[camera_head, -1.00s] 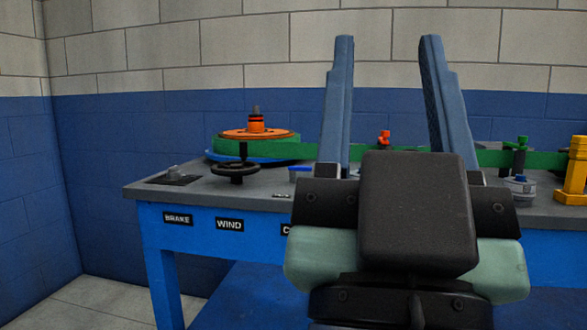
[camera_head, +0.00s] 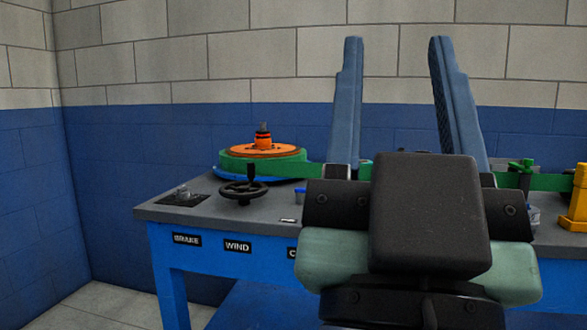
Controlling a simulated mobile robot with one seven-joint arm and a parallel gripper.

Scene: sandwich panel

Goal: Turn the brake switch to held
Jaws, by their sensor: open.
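The brake switch (camera_head: 184,193) is a small grey knob on a dark plate at the left end of the grey bench top. A black BRAKE label (camera_head: 186,239) is on the blue bench front below it. The knob is too small to tell which way it points. My gripper (camera_head: 395,42) is open and empty, its two blue-grey fingers pointing up, well to the right of the switch and apart from it. My gripper's body hides the middle of the bench.
A black handwheel (camera_head: 244,188) with an upright handle stands right of the switch, above a WIND label (camera_head: 237,246). Behind it is a green and orange reel (camera_head: 263,151). A yellow fixture (camera_head: 579,200) stands at the right edge. The air left of my gripper is clear.

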